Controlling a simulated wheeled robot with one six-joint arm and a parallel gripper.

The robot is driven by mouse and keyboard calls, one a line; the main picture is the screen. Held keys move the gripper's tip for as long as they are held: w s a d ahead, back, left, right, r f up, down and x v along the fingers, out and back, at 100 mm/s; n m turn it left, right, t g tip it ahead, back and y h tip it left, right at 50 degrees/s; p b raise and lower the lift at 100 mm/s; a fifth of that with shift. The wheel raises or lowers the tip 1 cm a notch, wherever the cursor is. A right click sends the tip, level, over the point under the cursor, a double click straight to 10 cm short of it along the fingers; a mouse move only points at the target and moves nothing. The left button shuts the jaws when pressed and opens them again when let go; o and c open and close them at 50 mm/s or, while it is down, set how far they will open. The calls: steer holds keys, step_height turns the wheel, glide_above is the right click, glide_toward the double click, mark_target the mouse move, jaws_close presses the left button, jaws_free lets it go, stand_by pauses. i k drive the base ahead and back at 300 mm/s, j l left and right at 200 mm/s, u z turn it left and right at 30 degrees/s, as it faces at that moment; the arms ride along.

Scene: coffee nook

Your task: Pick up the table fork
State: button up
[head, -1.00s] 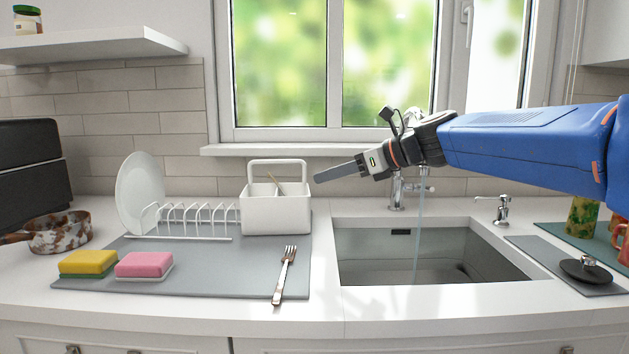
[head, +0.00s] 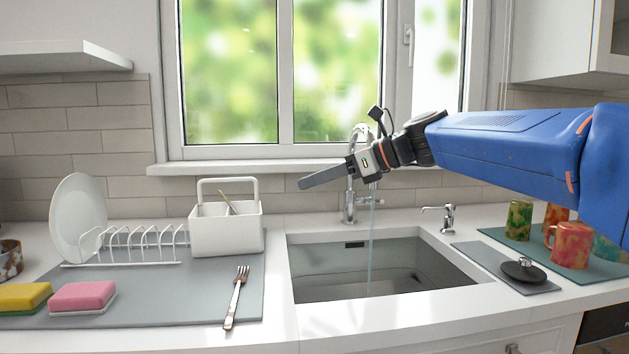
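The table fork (head: 236,297) lies on the right part of the grey mat (head: 180,290), left of the sink. Its tines point to the back and its handle end reaches the mat's front edge. My gripper (head: 302,186) is raised in front of the window, above and to the right of the fork and well apart from it. It is seen from the side, so I cannot tell whether the fingers are apart. Nothing shows hanging from it.
A white caddy (head: 226,230), a dish rack (head: 125,244) with a plate (head: 78,218), and a pink sponge (head: 83,297) share the mat. The sink (head: 375,290) with running water is to the right. Mugs (head: 570,245) stand far right. The mat around the fork is clear.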

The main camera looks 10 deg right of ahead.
mark_target(228, 324)
steer(key=k+j, duration=0.3)
steer(key=j, duration=0.15)
steer(key=k+j, duration=0.25)
steer(key=j, duration=0.2)
